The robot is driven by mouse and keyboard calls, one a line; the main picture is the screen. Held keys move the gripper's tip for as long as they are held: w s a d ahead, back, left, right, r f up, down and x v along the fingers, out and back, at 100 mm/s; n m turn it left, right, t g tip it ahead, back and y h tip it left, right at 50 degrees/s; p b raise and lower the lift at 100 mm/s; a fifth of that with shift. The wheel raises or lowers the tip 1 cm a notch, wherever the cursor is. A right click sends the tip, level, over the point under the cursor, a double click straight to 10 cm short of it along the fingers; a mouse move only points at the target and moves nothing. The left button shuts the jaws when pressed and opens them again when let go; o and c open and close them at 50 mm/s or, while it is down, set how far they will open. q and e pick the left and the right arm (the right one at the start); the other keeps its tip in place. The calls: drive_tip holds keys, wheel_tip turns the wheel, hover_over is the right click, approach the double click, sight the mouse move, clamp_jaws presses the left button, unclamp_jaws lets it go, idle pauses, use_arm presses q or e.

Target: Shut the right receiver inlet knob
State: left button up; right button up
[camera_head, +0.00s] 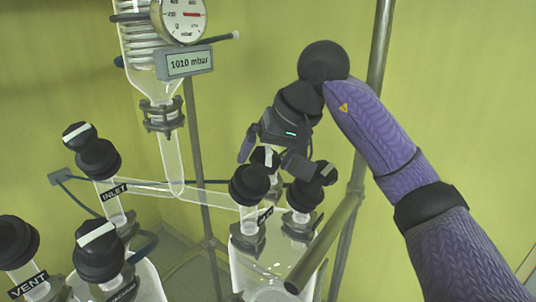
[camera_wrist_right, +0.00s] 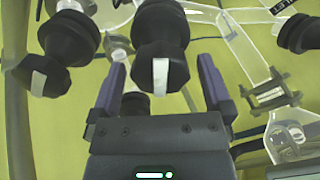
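The right receiver's inlet knob is black with a white stripe (camera_head: 265,158). It sits on a black valve body (camera_head: 250,186), whose label is partly hidden. My right gripper (camera_head: 270,154) comes down over this knob from above. In the right wrist view, the knob (camera_wrist_right: 160,72) lies between the two spread purple fingers of the open gripper (camera_wrist_right: 161,64), with its stripe upright in the picture. Gaps show on both sides, and I see no clear finger contact. My left gripper is not in view.
A second striped knob (camera_head: 325,172) stands close on the right of the same receiver (camera_head: 262,268); it also shows in the right wrist view (camera_wrist_right: 38,78). Left-hand valves include one labelled INLET (camera_head: 98,158). A gauge (camera_head: 184,18) and metal rods (camera_head: 378,50) stand behind.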

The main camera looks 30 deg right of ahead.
drive_tip(key=c, duration=1.1)
drive_tip(key=shift+c, duration=0.2)
